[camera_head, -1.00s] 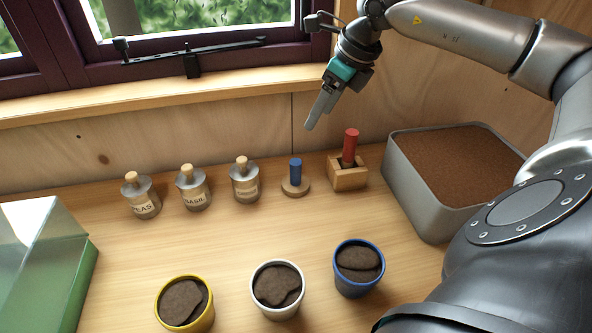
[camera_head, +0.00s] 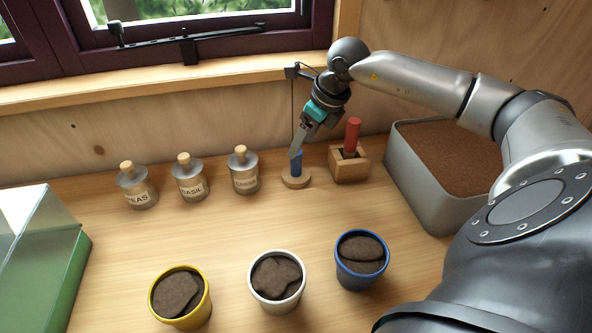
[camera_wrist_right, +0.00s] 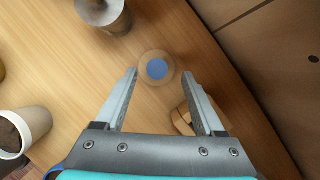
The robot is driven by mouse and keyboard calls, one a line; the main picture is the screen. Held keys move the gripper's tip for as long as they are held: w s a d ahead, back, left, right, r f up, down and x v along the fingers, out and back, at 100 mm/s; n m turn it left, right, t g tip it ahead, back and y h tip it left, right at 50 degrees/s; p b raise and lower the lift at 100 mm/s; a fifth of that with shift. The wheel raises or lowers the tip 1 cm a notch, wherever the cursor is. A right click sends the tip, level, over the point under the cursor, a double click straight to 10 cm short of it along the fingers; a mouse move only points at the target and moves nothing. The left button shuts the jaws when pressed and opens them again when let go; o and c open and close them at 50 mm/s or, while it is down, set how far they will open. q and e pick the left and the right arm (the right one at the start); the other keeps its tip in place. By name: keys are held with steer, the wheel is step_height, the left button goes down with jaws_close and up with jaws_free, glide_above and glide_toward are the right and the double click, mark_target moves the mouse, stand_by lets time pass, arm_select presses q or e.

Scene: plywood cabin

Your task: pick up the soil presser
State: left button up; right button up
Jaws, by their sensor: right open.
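The soil presser (camera_head: 296,178) has a round wooden base and an upright blue handle, and stands on the table at the back, between a seed bottle and a wooden block. In the right wrist view its blue handle top (camera_wrist_right: 157,68) shows just ahead of the fingertips and between their lines. My right gripper (camera_head: 297,150) is open and points down at the handle's top; in the head view a finger overlaps the handle's upper part. In the right wrist view the two fingers (camera_wrist_right: 160,75) are apart with nothing between them. Contact cannot be told. My left gripper is not in view.
The wooden block (camera_head: 349,168) with a red-handled tool stands close right of the presser. The bottle labelled cress or similar (camera_head: 244,177) is close left. A soil-filled grey bin (camera_head: 415,190) is farther right. Three pots, including the white one (camera_head: 277,298), stand in front.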

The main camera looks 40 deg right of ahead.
mark_target(296, 165)
steer(key=x, duration=0.4)
steer(key=shift+a+f, duration=0.25)
steer(key=shift+f, duration=0.05)
jaws_close()
stand_by(1.1)
